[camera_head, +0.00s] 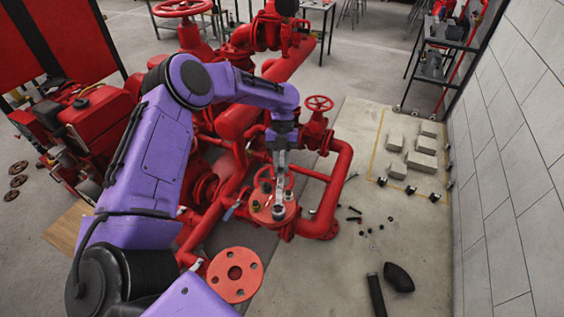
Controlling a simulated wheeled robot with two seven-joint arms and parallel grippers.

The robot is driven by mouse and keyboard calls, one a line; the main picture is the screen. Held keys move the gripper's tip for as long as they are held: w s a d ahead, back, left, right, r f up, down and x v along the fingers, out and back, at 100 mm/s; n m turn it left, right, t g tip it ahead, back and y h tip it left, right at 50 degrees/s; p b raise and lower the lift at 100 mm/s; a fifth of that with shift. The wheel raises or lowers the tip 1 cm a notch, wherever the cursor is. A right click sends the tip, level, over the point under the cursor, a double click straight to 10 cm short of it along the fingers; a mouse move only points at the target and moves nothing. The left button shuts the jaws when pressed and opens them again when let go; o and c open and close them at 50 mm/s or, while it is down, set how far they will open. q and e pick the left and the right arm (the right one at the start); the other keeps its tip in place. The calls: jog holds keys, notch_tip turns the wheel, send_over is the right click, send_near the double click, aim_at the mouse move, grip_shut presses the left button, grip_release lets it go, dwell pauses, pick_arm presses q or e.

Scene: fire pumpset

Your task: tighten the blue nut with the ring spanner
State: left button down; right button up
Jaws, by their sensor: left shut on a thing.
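My left gripper (281,148) is above the red pump pipework and points down. It is shut on the grey metal ring spanner (280,184), which hangs down from the jaws. The spanner's lower ring end is at the front part of a round red flange (262,216) that carries several bolts or nuts. I cannot make out a blue nut; the ring end may cover it. Whether the ring sits around a nut or just above it is too small to tell. My right gripper is not in view.
A red valve handwheel (319,103) stands just right of my left gripper. A loose red flange (235,274) is at the front. Small dark parts (372,232) and a black tube (376,295) lie on the floor at right. Pale blocks (421,162) lie farther back beside the wall.

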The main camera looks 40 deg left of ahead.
pick_arm(q)
jog(key=shift+f+b, duration=0.65)
jog(key=shift+f, duration=0.35)
jog(key=shift+d, duration=0.1)
jog(key=d+m+y, duration=0.4)
jog(key=d+m, duration=0.8)
jog(key=d, duration=0.3)
jog(key=shift+w+y+b, duration=0.3)
jog(key=shift+w+b, duration=0.05)
dwell(0.7)
jog(key=shift+a+r, duration=0.1)
jog(key=shift+a, duration=0.05)
dwell(0.4)
jog(key=shift+w+a+p, duration=0.2)
jog(key=shift+a+p, duration=0.1)
jog(key=shift+p, duration=0.05)
